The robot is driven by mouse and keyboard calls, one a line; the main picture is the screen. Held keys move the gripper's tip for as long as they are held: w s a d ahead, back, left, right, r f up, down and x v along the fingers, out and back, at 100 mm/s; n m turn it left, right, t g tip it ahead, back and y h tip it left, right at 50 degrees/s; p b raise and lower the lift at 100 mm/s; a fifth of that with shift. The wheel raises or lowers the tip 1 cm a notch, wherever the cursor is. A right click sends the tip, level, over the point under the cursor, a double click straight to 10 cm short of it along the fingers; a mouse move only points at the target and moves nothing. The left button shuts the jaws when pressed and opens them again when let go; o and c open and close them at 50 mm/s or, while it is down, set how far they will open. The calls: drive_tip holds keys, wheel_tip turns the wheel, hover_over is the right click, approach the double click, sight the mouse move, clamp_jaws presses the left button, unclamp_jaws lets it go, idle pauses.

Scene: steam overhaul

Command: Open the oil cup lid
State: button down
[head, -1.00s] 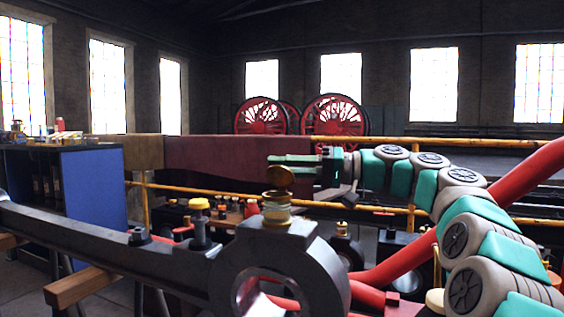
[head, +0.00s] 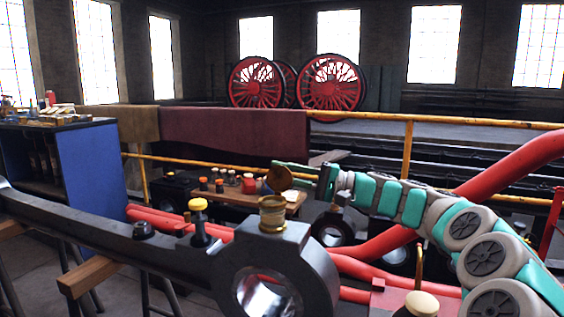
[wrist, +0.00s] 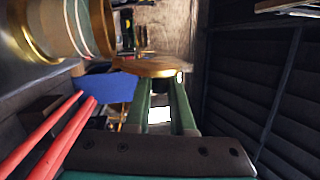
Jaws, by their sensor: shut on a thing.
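The brass oil cup (head: 273,216) stands on the dark rod's big end in the head view. Its round lid (head: 279,179) is raised and steeply tilted above the cup's rim, clear of the mouth. My gripper (head: 284,169) reaches in from the right at the lid's edge and is shut on it. In the wrist view the cup (wrist: 85,28) is at upper left, its brass rim facing right. The lid (wrist: 148,66) shows nearly edge-on at the tips of my two green fingers (wrist: 160,80). The exact contact is partly hidden behind the lid.
Red pipes (head: 400,240) run behind and below my arm. A yellow railing (head: 430,122) and a wooden bench with small jars (head: 292,200) are behind.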

drive_tip(key=shift+w+f, duration=0.1)
drive_tip(key=shift+f, duration=0.05)
idle(0.3)
drive_tip(key=c, duration=0.8)
unclamp_jaws()
drive_tip(key=shift+o, duration=0.2)
drive_tip(key=shift+d, duration=0.1)
drive_tip(key=v, duration=0.7)
drive_tip(key=shift+d, duration=0.3)
drive_tip(key=shift+f, duration=0.1)
